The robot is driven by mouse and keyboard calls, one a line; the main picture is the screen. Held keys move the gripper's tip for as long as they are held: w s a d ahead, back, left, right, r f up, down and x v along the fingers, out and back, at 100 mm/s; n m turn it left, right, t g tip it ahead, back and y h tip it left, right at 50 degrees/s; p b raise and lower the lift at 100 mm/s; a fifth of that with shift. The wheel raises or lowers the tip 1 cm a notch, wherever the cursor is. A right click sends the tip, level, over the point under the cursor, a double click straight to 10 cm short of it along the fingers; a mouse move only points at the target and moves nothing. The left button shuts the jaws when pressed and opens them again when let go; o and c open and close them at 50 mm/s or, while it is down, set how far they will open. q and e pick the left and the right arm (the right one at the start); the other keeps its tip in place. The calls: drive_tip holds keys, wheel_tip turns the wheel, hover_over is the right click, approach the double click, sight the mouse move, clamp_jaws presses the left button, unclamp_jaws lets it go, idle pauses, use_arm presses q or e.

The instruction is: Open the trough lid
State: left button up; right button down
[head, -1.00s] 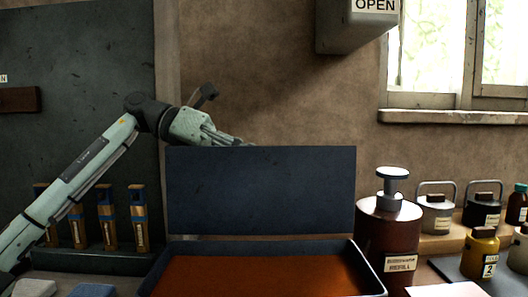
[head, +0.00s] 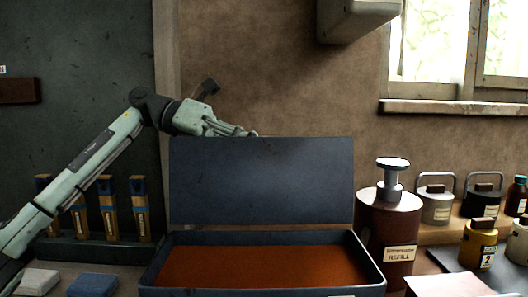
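The trough (head: 370,270) stands at the bottom middle, a dark blue-grey box with a flat orange-brown surface inside. Its lid (head: 262,180) stands upright at the back edge, raised from the trough. My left gripper (head: 247,133) is at the lid's top edge, left of its middle. The fingers are partly hidden behind the lid, and I cannot tell whether they are open, shut or touching it. My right gripper is not in view.
A dark red refill canister (head: 388,232) with a pump top stands close to the trough's right side. Several small jars stand farther right. Several upright blue-and-tan tools (head: 107,208) stand at the left. Pale and blue blocks (head: 92,284) lie at the front left.

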use_arm(q)
drive_tip(key=v, duration=1.2)
drive_tip(key=shift+f, duration=0.15)
